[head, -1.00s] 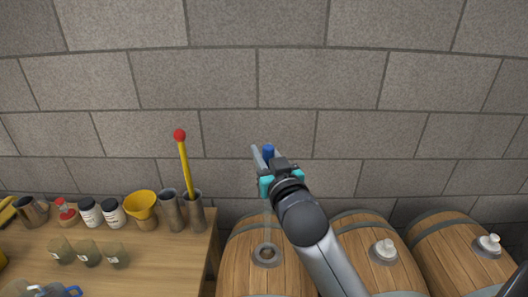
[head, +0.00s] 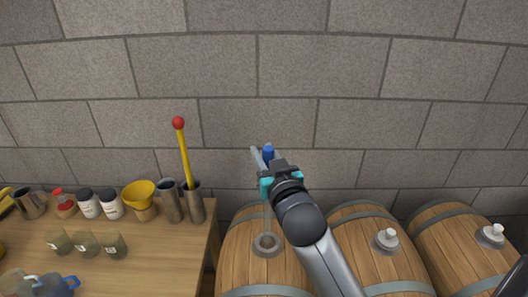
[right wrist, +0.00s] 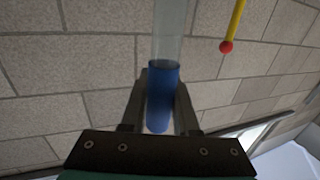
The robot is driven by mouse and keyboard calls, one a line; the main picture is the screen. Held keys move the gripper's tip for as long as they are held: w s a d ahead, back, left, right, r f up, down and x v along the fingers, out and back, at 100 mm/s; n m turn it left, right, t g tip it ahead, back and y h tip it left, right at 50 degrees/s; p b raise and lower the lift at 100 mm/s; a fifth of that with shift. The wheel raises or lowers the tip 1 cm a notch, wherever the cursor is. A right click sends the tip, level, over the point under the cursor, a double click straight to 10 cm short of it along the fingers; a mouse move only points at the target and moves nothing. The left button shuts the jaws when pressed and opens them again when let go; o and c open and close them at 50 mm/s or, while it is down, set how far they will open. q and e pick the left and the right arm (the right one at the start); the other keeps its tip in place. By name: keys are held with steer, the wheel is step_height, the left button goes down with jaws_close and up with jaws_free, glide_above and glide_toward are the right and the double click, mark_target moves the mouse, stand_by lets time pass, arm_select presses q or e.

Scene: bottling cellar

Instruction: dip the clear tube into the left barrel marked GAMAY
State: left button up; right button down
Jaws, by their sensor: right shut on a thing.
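My right gripper (head: 264,160) is shut on the blue grip of the clear tube (head: 268,153), above the left barrel (head: 240,262). In the right wrist view, the blue end (right wrist: 162,95) sits between the fingers and the clear part (right wrist: 168,35) runs on beyond them. In the head view the clear part shows faintly, hanging upright towards the dark open bung hole (head: 267,244). I cannot tell whether its lower tip is inside the hole. No GAMAY marking is readable. My left gripper is not in view.
Two other barrels to the right carry pale bungs (head: 387,239) (head: 491,235). A wooden table (head: 165,262) at left holds metal cylinders, a yellow funnel (head: 139,195), jars and glasses. A yellow rod with a red ball (head: 178,123) stands up there. A stone wall closes the back.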

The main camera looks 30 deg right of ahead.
step_height(320, 180, down, 7)
steer(key=b, duration=0.5)
steer(key=shift+f, duration=0.2)
stand_by(0.8)
steer(key=shift+f, duration=0.1)
step_height(320, 180, down, 7)
steer(key=b, duration=0.5)
steer(key=shift+f, duration=0.15)
stand_by(0.8)
stand_by(3.3)
